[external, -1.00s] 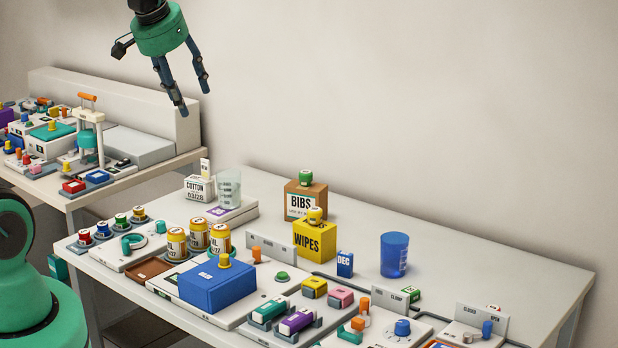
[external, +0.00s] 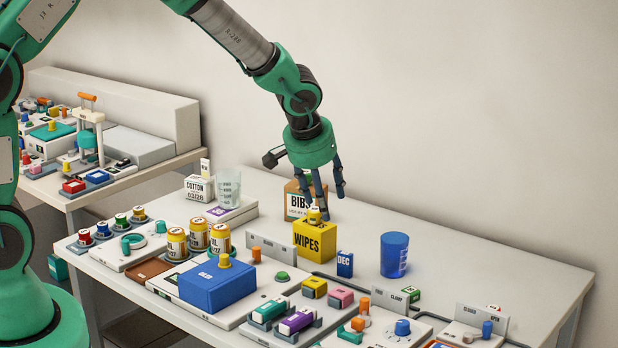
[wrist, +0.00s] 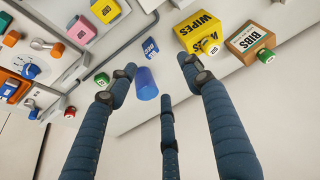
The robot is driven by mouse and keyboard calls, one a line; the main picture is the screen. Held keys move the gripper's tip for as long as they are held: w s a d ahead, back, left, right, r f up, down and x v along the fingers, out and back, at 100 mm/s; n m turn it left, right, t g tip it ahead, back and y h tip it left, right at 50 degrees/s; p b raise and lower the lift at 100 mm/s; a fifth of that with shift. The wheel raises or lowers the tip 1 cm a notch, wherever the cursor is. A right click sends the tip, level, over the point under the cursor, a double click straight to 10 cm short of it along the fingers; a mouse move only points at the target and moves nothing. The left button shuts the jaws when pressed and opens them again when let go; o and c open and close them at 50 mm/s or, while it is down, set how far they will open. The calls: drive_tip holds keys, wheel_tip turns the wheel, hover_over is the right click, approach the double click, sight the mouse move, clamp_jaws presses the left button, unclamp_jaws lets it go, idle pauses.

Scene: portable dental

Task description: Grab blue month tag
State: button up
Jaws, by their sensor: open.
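The blue month tag (external: 345,264), marked DEC, stands upright on the white table, between the yellow wipes box (external: 315,240) and a blue cup (external: 394,254). In the wrist view the tag (wrist: 151,47) shows near the top middle, just beyond the cup (wrist: 146,83). My gripper (external: 324,207) is open and empty, with its fingers pointing down above and behind the wipes box, up and to the left of the tag. In the wrist view the spread fingers (wrist: 158,85) frame the cup, and the tag lies past their tips.
A brown BIBS box (external: 305,199) stands behind the wipes box. A small green block (external: 411,294) and a grey panel (external: 390,301) stand in front of the cup. A dark cable (external: 340,282) runs along the table before the tag. The table right of the cup is clear.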

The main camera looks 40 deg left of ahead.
sight(344, 256)
drive_tip(key=f, duration=0.1)
drive_tip(key=w+d+f, duration=0.1)
drive_tip(key=d+f, duration=0.1)
drive_tip(key=f, duration=0.1)
drive_tip(key=shift+w, duration=0.15)
drive_tip(key=shift+b+x, duration=0.75)
drive_tip(key=shift+x, duration=3.5)
drive_tip(key=shift+f, duration=0.1)
drive_tip(key=shift+s+b+x, duration=0.1)
drive_tip(key=shift+b+x, duration=0.2)
drive_tip(key=shift+x, duration=0.95)
drive_tip(key=shift+s+b+x, duration=0.15)
drive_tip(key=shift+b+x, duration=0.15)
drive_tip(key=shift+x, duration=1)
drive_tip(key=shift+d+f, duration=0.1)
drive_tip(key=shift+c, duration=0.3)
